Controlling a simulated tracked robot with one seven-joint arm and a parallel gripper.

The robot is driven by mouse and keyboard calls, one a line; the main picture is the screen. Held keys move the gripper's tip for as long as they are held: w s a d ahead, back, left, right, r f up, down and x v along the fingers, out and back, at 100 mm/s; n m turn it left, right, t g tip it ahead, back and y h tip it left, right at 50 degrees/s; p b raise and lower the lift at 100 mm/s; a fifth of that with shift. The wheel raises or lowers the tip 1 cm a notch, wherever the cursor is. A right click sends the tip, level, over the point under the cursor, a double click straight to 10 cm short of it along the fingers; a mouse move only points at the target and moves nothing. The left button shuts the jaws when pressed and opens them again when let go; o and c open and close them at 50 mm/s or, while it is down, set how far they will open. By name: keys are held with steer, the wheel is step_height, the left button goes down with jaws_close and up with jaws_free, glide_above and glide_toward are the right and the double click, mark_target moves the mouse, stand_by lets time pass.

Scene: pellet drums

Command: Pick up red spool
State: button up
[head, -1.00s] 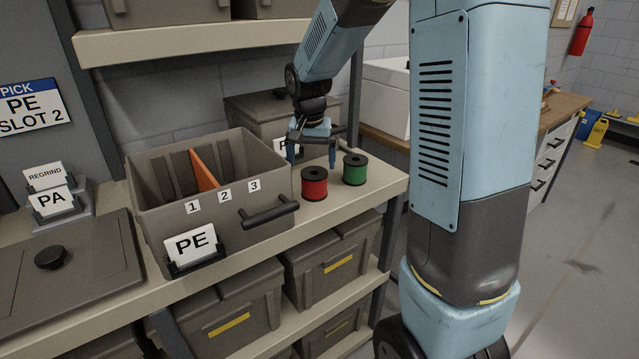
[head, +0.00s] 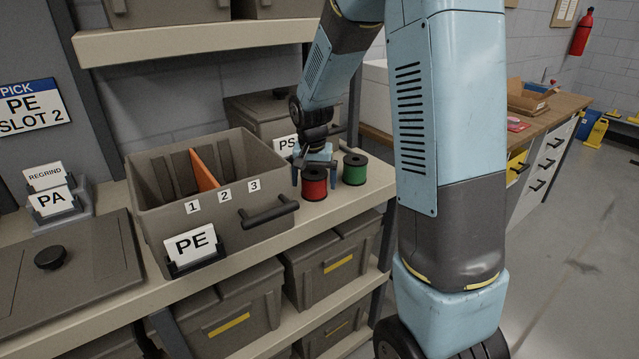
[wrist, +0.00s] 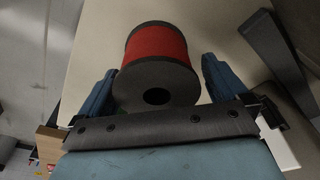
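The red spool (head: 314,184) stands upright on the shelf, just right of the grey PE bin (head: 225,262). My gripper (head: 314,166) is over it, with its fingers reaching down on either side of its top. In the wrist view the red spool (wrist: 157,62) lies between the two blue fingertips of my gripper (wrist: 158,85), with gaps showing on both sides. The gripper is open. The green spool (head: 355,170) stands close on the right of the red one, near the right finger.
The PE bin has an orange divider (head: 203,170), slots numbered 1 to 3 and a dark handle (head: 270,212) near the red spool. A PS bin (head: 262,113) stands behind. A sign (head: 32,106) reads "PICK PE SLOT 2". Bare shelf lies in front of the spools.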

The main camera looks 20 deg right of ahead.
steer(key=c, duration=1)
steer(key=shift+r, duration=0.15)
